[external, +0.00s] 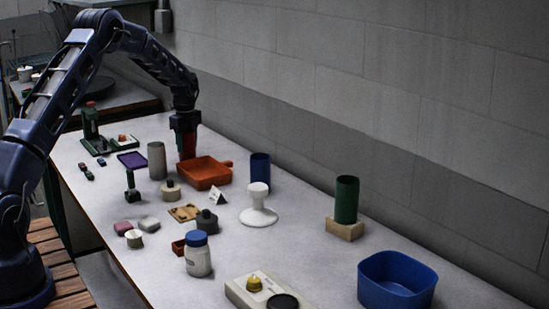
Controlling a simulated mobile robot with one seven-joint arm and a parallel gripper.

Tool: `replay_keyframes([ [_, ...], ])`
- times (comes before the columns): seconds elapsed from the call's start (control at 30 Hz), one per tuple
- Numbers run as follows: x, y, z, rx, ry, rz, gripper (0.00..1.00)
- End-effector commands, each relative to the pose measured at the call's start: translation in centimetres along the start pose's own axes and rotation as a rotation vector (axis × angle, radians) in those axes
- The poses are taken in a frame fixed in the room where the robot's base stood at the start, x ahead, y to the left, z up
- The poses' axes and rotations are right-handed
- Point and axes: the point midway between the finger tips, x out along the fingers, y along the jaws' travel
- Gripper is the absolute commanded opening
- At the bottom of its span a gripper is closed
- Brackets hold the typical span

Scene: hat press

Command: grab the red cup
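The red cup (188,149) stands at the far side of the table, just behind the orange tray. It looks narrow and upright. Its upper part is dark and partly covered by my gripper (186,128), which points straight down at it from above. The fingers overlap the top of the cup in this view. They are dark and small, so I cannot tell whether they are closed on the cup or around it with a gap. The cup's base is partly hidden by the tray.
Close by stand the orange tray (206,173), a grey cylinder (157,161) and a purple tray (132,160). A blue cup (260,168), white press-like stand (259,212) and green cup (346,200) are farther right. A wall runs behind the table.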

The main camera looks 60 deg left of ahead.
Motion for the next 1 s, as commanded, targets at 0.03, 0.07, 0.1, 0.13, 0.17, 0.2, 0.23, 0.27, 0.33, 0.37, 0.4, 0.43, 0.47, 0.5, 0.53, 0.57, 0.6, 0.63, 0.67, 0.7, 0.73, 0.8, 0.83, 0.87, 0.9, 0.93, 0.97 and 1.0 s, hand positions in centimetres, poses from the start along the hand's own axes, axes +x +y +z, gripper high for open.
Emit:
replay_keyframes([
  [0.03, 0.0, 0.0, 0.0, 0.000, 0.000, 0.000, 0.38],
  [0.07, 0.0, 0.0, 0.0, 0.000, 0.000, 0.000, 0.32],
  [0.1, 0.0, 0.0, 0.0, 0.000, 0.000, 0.000, 0.27],
  [0.13, 0.0, 0.0, 0.0, 0.000, 0.000, -0.001, 0.27],
  [0.17, 0.0, 0.0, 0.0, 0.000, 0.000, -0.001, 0.27],
  [0.2, 0.0, 0.0, 0.0, 0.000, 0.000, -0.001, 0.27],
  [0.23, 0.0, 0.0, 0.0, 0.000, 0.000, -0.001, 0.27],
  [0.27, 0.0, 0.0, 0.0, 0.000, 0.000, -0.001, 0.27],
  [0.33, -0.1, 0.0, 0.0, 0.000, 0.000, -0.001, 0.27],
  [0.37, -0.2, 0.0, 0.0, 0.000, 0.000, -0.001, 0.27],
  [0.4, -0.3, 0.0, 0.0, 0.000, 0.000, -0.001, 0.27],
  [0.43, -0.5, -0.1, 0.0, 0.000, 0.000, -0.002, 0.27],
  [0.47, -0.8, -0.1, 0.0, 0.000, -0.001, -0.003, 0.27],
  [0.5, -1.2, -0.1, 0.1, 0.000, -0.001, -0.003, 0.27],
  [0.53, -1.6, -0.1, 0.1, 0.000, -0.001, -0.004, 0.27],
  [0.57, -2.1, -0.1, 0.1, 0.000, -0.001, -0.004, 0.27],
  [0.6, -2.9, -0.1, 0.1, 0.000, -0.001, -0.004, 0.27],
  [0.63, -3.4, -0.1, 0.1, 0.000, -0.001, -0.004, 0.27],
  [0.67, -4.1, -0.1, 0.1, 0.000, -0.002, -0.005, 0.27],
  [0.7, -5.0, -0.1, 0.1, 0.000, -0.001, -0.004, 0.27],
  [0.73, -5.8, -0.1, 0.1, 0.001, -0.002, -0.005, 0.27],
  [0.8, -7.6, -0.1, 0.0, 0.001, -0.001, -0.004, 0.27],
  [0.83, -8.4, -0.1, 0.0, 0.001, -0.001, -0.005, 0.27],
  [0.87, -9.3, -0.1, 0.0, 0.000, -0.001, -0.005, 0.27],
  [0.9, -10.3, -0.1, 0.0, 0.000, -0.001, -0.005, 0.27],
  [0.93, -11.0, -0.1, 0.0, 0.000, -0.001, -0.005, 0.27],
  [0.97, -11.8, 0.0, 0.0, -0.001, -0.001, -0.003, 0.27],
  [1.0, -12.8, -0.1, 0.0, -0.001, -0.001, -0.005, 0.27],
])
